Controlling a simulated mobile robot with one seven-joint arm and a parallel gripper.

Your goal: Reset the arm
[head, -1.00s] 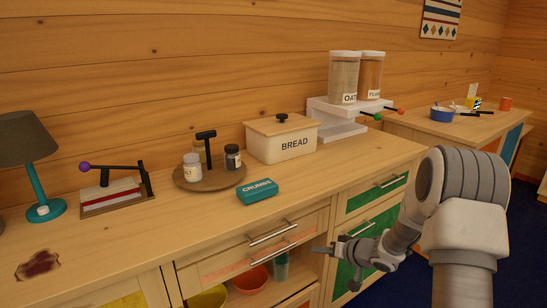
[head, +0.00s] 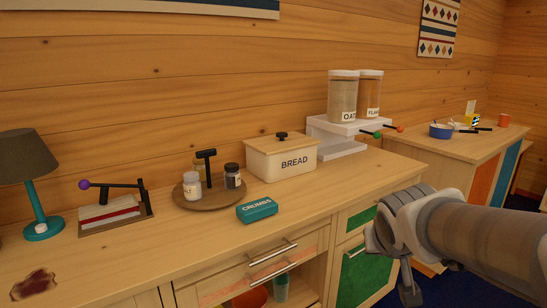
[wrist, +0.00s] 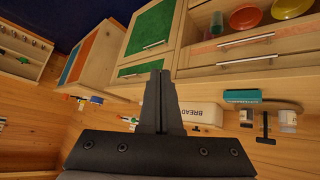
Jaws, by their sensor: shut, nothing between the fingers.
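My gripper (wrist: 160,75) shows in the wrist view with its two dark fingers together and nothing between them. It is in free space in front of the wooden counter (head: 130,245), touching nothing that I can see. In the head view my grey arm comes in from the right edge and is folded in front of the green cabinet doors (head: 362,268). My fingertips cannot be made out clearly there. The wrist picture is upside down, with the counter's drawers and doors at its top.
The counter holds a lamp (head: 40,190), a spice tray (head: 210,199), a teal crumbs box (head: 257,210), a bread box (head: 281,158) and a cereal dispenser (head: 343,98). A second counter (head: 465,145) stands at the back right. Blue floor (head: 440,284) shows between them.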

